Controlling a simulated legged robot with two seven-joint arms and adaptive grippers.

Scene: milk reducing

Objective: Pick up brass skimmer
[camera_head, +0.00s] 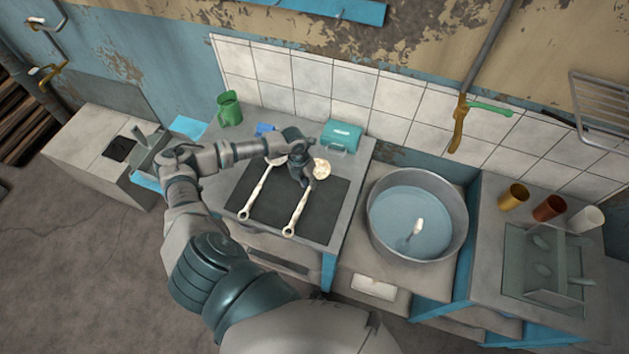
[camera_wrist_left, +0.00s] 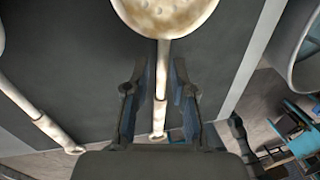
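The brass skimmer (camera_head: 322,169) lies on a dark mat (camera_head: 326,211), its round head toward the wall and its pale handle (camera_head: 298,211) toward the front edge. In the left wrist view its dimpled, yellowish head (camera_wrist_left: 163,15) is at the top, and the handle (camera_wrist_left: 160,90) runs down between my fingers. My left gripper (camera_head: 308,181) is over the handle just below the head. In the left wrist view the left gripper (camera_wrist_left: 158,80) is open, one finger on each side of the handle; I see no clear contact. My right gripper is not in view.
A second long-handled utensil (camera_head: 257,190) lies left of the skimmer. A large metal basin (camera_head: 379,225) with liquid is to the right. Several cups, including a brown one (camera_head: 549,208), stand farther right.

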